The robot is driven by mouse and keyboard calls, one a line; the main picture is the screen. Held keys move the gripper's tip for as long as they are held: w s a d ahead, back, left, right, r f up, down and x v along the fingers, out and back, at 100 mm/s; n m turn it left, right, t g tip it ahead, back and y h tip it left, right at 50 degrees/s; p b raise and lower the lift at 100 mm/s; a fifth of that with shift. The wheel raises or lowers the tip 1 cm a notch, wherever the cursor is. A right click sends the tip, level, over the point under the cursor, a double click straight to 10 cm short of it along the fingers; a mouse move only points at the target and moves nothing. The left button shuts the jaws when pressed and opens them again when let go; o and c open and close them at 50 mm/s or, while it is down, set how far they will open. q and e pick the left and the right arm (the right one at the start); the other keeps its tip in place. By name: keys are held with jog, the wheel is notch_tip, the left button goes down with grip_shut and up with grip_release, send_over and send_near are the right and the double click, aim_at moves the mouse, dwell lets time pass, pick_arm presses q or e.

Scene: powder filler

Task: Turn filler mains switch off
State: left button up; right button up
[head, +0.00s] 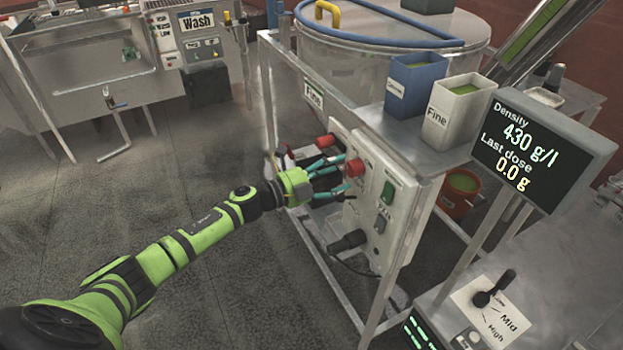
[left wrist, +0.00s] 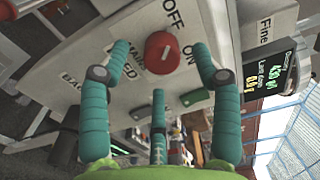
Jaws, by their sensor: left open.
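The filler's light control panel (head: 372,205) faces my left gripper (head: 332,178). The mains switch is a red round knob (left wrist: 162,53) with OFF and ON printed beside it; it also shows in the head view (head: 355,168). My left gripper is open, with its teal fingers spread around the knob. In the left wrist view one finger is on each side and a third is below. I cannot tell whether any finger touches the knob, or exactly which mark the knob points to. My right gripper is not in view.
A green switch (head: 388,192) and a grey one sit on the panel beside the knob. Another red part (head: 325,141) is just left of it. The metal frame (head: 272,95) surrounds the panel. A blue bin (head: 416,85) and a white Fine bin (head: 458,115) stand above.

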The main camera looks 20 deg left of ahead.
pick_arm(q)
jog(key=v, duration=0.9)
jog(key=shift+w+a, duration=0.1)
jog(key=s+a+f+n+g+y, duration=0.1)
jog(key=s+a+f+n+y, duration=0.3)
jog(key=f, duration=0.6)
jog(key=s+f+n+g+y, duration=0.1)
jog(key=s+f+n+y, duration=0.2)
jog(key=f+n, duration=0.55)
jog(key=s+a+f+n+y, duration=0.2)
jog(key=s+a+f+y, duration=0.1)
jog(key=f, duration=1)
jog(key=s+d+f+n+g+y, duration=0.1)
jog(key=s+f+n+g, duration=0.1)
jog(key=s+f, duration=0.45)
jog(key=s+d+f+n+g, duration=0.2)
jog(key=s+f+g, duration=0.1)
jog(key=s+f, duration=0.4)
jog(key=s+d+f+n+g, duration=0.1)
jog(key=s+d+f+g, duration=0.1)
jog(key=s, duration=0.6)
jog(key=s+d+f+n+g, duration=0.2)
jog(key=s+d, duration=0.1)
jog(key=s, duration=0.5)
jog(key=s+d+f+n+g, duration=0.1)
jog(key=s+d+f+g, duration=0.1)
jog(key=s, duration=0.6)
jog(key=shift+d+f, duration=0.5)
jog(key=shift+d, duration=0.35)
